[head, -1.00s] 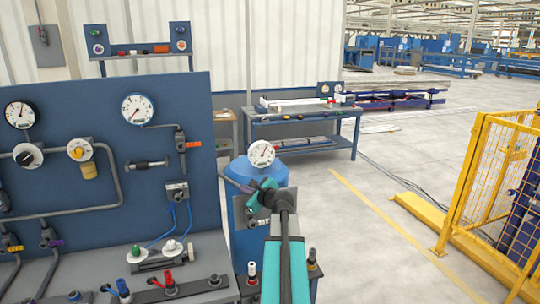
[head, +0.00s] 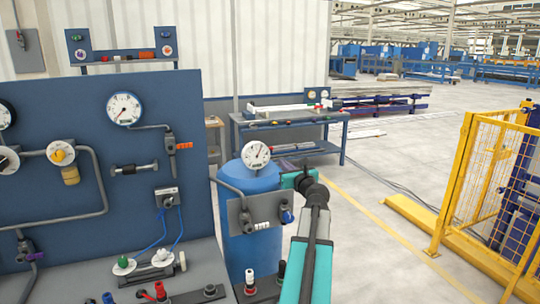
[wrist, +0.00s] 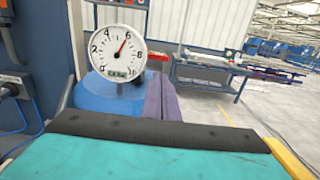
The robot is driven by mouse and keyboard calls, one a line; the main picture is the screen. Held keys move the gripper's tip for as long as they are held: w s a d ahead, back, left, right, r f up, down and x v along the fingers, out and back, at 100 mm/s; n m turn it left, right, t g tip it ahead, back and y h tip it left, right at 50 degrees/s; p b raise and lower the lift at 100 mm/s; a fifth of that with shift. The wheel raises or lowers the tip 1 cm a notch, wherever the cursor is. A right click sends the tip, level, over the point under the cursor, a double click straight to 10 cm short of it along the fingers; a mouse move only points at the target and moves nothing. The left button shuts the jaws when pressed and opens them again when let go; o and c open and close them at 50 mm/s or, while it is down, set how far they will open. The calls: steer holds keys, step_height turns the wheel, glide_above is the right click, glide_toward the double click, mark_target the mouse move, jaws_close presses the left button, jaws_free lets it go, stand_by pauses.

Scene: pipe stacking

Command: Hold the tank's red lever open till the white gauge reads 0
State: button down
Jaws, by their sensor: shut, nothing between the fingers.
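The blue tank (head: 252,178) stands just right of the blue panel, with a round white gauge (head: 256,155) on top. The gauge also shows in the wrist view (wrist: 118,50), its needle pointing near 6. A grey plate (head: 236,222) on the tank's front carries fittings, one of them blue (head: 287,216). My gripper (head: 290,179) is right of the gauge, above the plate's right end, apart from the fittings as far as I can tell. Its purple fingers (wrist: 160,98) are together and empty.
The blue panel (head: 100,130) with gauges and pipes fills the left. A bench with red and white fittings (head: 160,290) lies below it. A worktable (head: 290,118) stands behind the tank. A yellow cage (head: 485,170) is at the right, with open floor between.

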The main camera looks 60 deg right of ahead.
steer(key=shift+w, duration=0.15)
steer(key=shift+p+x, duration=2.05)
steer(key=shift+x, duration=4.85)
